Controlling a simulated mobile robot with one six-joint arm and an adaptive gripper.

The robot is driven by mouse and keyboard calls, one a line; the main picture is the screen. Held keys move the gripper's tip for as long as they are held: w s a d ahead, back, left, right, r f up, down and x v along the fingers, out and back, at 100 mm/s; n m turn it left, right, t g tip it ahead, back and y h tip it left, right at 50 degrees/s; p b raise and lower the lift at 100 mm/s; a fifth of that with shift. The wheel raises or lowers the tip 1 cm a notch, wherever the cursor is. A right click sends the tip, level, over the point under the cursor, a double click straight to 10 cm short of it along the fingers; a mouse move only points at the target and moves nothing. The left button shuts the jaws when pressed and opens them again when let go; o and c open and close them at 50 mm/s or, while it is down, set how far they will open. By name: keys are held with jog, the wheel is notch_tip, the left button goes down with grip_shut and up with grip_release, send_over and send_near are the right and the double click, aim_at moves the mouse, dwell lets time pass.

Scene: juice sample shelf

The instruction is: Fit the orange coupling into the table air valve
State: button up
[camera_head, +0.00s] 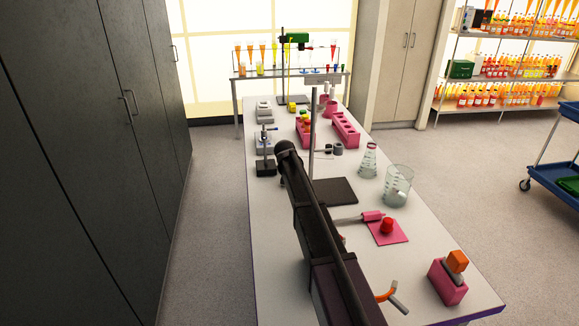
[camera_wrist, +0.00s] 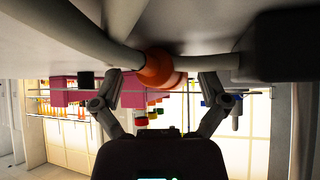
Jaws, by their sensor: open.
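In the wrist view, which is upside down, a round orange piece (camera_wrist: 156,66), likely the orange coupling, shows between the tips of my gripper (camera_wrist: 162,79). The fingers are spread, with visible gaps on both sides of it. A grey hose-like shape (camera_wrist: 90,38) runs up to the orange piece. In the head view my arm covers this area and hides the gripper. An orange curved piece with a grey end (camera_head: 386,292) lies at the near end of the table (camera_head: 275,225); I cannot tell whether it belongs to the coupling. I cannot identify the table air valve with certainty.
Glass beakers (camera_head: 398,186), a flask (camera_head: 368,160) and a red cap-like piece (camera_head: 387,226) on a pink mat stand right of my arm. A pink rack (camera_head: 345,130) and a metal stand are farther back. Dark cabinets (camera_head: 95,120) line the left.

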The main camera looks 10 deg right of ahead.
jog(key=shift+w+d+f+b, duration=0.1)
jog(key=shift+w+f+b, duration=0.2)
jog(key=shift+w+f, duration=0.2)
jog(key=shift+s+r, duration=0.1)
jog(key=shift+s, duration=0.05)
grip_shut()
jog(key=shift+d+r+p, duration=0.1)
jog(key=shift+r+p, duration=0.3)
jog(key=shift+p, duration=0.15)
notch_tip(320, 180, up, 4)
jog(key=p, duration=0.4)
